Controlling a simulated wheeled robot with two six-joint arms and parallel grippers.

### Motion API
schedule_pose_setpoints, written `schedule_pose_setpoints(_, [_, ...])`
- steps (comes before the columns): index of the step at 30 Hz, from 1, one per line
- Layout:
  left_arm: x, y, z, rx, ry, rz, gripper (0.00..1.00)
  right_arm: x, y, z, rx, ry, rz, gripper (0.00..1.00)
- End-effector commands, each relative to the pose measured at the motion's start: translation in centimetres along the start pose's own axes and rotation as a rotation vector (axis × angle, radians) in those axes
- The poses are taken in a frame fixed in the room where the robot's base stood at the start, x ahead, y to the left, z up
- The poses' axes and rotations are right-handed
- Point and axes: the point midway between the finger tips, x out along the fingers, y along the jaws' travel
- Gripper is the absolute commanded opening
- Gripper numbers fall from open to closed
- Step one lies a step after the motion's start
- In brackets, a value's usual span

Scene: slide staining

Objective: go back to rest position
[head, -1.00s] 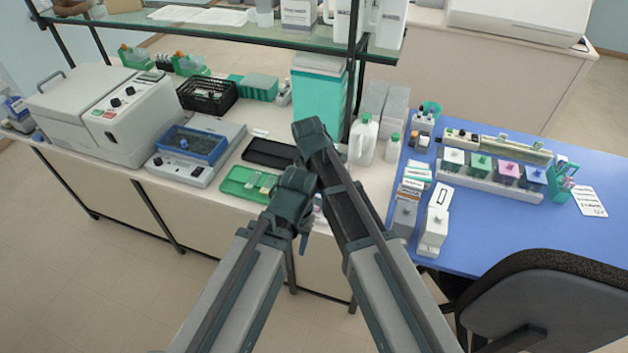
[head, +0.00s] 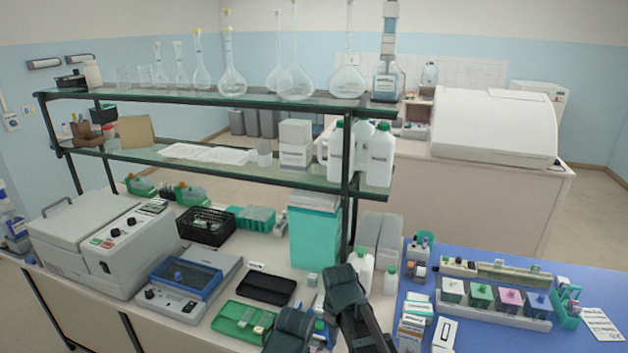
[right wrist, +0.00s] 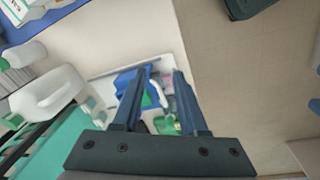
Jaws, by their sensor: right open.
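My right gripper (right wrist: 158,78) is open in the right wrist view, with its two dark fingers apart and nothing held between them. Beyond the fingers, some way off, is a pale container with blue and green things in it, too small to tell apart. In the head view both my arms come up from the bottom edge, folded close together in front of the bench. The fingers of my left gripper do not show there.
A green tray (head: 229,323), a black tray (head: 266,290) and a teal box (head: 313,236) stand on the pale bench near my arms. White bottles (head: 362,271) stand right of them. The blue table (head: 408,286) at the right holds staining jars. A glass shelf (head: 234,167) runs above the bench.

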Motion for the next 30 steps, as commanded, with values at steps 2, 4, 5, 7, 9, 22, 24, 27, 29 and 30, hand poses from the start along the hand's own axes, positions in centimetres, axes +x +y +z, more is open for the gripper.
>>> schedule_pose_setpoints(2, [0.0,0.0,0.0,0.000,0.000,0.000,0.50,-0.2,0.1,3.7,0.159,-0.005,-0.012,0.42])
schedule_pose_setpoints(4, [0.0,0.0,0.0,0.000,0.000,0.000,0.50,-0.2,0.3,5.8,0.279,-0.009,-0.023,0.42])
schedule_pose_setpoints(5, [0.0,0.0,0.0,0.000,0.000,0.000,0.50,-0.3,0.3,6.6,0.326,-0.012,-0.027,0.42])
schedule_pose_setpoints(7, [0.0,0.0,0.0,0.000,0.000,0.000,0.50,-0.3,0.4,8.4,0.430,-0.017,-0.034,0.42])
schedule_pose_setpoints(9, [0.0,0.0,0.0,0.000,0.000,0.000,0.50,-0.4,0.4,9.9,0.524,-0.021,-0.042,0.42])
schedule_pose_setpoints(22, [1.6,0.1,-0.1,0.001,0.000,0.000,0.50,0.8,-2.1,13.6,0.769,-0.058,-0.062,0.42])
schedule_pose_setpoints(24, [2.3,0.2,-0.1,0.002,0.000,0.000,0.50,1.4,-3.1,13.2,0.741,-0.068,-0.060,0.42])
schedule_pose_setpoints(27, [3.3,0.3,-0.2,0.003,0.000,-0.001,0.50,2.3,-4.8,12.7,0.696,-0.086,-0.057,0.42])
schedule_pose_setpoints(29, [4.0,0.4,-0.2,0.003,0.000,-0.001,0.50,2.8,-5.8,12.3,0.666,-0.096,-0.054,0.42])
schedule_pose_setpoints(30, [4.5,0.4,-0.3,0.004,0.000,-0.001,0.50,3.2,-6.6,12.1,0.647,-0.103,-0.052,0.42])
